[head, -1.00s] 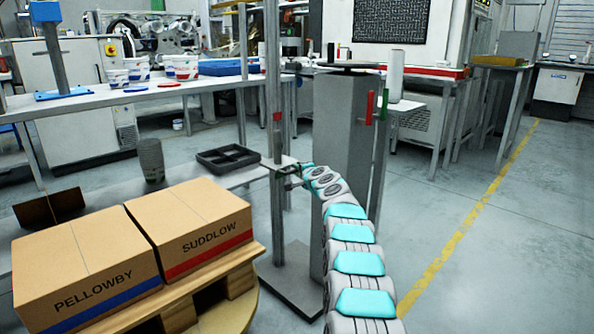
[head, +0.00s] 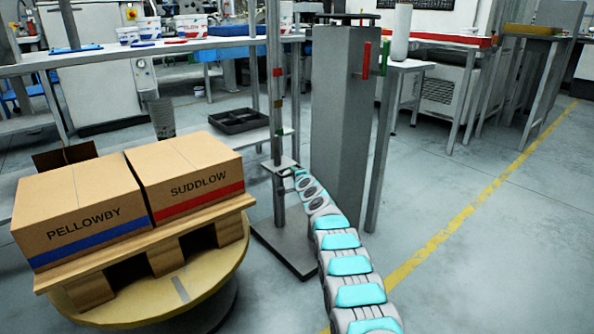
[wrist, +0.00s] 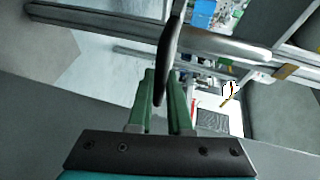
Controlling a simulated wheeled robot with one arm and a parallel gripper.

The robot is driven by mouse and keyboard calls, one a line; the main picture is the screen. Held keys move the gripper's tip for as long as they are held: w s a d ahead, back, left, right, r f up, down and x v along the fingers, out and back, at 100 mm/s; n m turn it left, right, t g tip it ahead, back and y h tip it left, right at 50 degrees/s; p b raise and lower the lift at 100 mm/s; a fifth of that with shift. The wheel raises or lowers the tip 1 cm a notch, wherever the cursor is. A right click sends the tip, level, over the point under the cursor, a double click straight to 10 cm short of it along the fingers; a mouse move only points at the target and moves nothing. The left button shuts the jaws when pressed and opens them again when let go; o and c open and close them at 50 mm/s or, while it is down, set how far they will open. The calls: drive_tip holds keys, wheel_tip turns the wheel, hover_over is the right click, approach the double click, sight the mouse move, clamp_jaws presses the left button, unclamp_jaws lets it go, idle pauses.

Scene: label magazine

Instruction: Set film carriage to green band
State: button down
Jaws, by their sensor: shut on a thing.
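The film carriage (head: 280,164) is a pale plate around an upright grey post (head: 277,40). The post carries a red band (head: 277,72), a brownish band (head: 278,103) and a green band (head: 279,131), from top down. The carriage sits a little below the green band, with bare post between them. My gripper (head: 289,173) is small in the head view, at the carriage's right side. In the wrist view my gripper's green fingers (wrist: 160,88) are shut on a dark, narrow part of the carriage (wrist: 170,48). The exact grip is partly hidden.
A grey pillar (head: 338,110) with red and green handles stands just right of the post. Two cartons, PELLOWBY (head: 85,210) and SUDDLOW (head: 190,172), sit on a pallet at left. A black tray (head: 238,120) lies behind. The floor at right is clear.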

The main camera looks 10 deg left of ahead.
drive_tip(key=shift+f, duration=0.4)
drive_tip(key=c, duration=1.2)
unclamp_jaws()
drive_tip(key=o, duration=0.4)
drive_tip(key=shift+c, duration=0.2)
drive_tip(key=shift+r, duration=0.1)
